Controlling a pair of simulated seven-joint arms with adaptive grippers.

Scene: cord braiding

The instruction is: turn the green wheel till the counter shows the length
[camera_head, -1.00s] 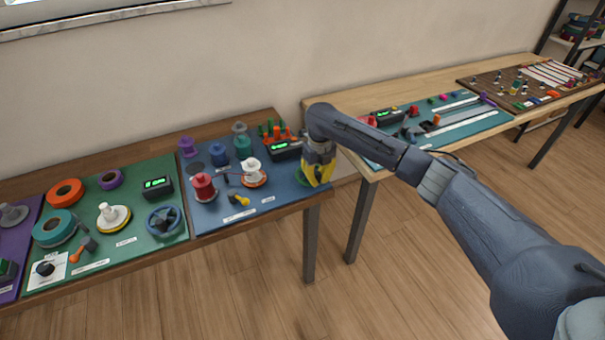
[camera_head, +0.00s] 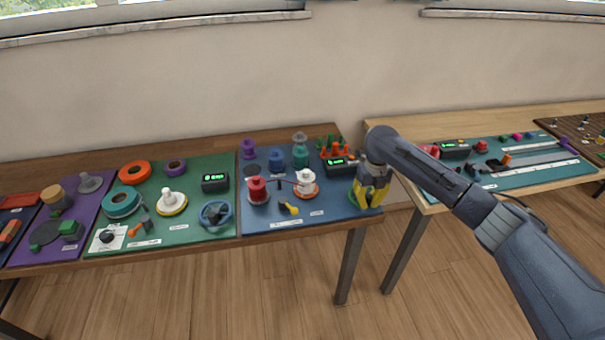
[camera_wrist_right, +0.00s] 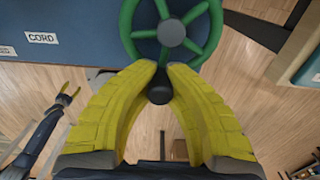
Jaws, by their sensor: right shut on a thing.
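The green wheel (camera_wrist_right: 128,28) has spokes, a grey hub and a dark crank knob (camera_wrist_right: 159,91) at its near rim. In the head view, the green wheel (camera_head: 352,197) sits at the right end of the blue board, mostly hidden by my right gripper (camera_head: 371,202). In the right wrist view, my right gripper (camera_wrist_right: 160,77) has its yellow fingers shut on the knob. The counter (camera_head: 341,164) behind the wheel has lit green digits, too small to read. My left gripper (camera_wrist_right: 68,93) shows small at the left of the right wrist view, its fingertips apart, away from the wheel.
The blue board (camera_head: 262,222) also holds a red spool (camera_head: 257,189), a white spool (camera_head: 305,180) and a yellow-handled tool (camera_head: 290,209). A green board (camera_head: 200,238) lies left of it. A gap separates this table from the lighter table (camera_head: 405,125) on the right.

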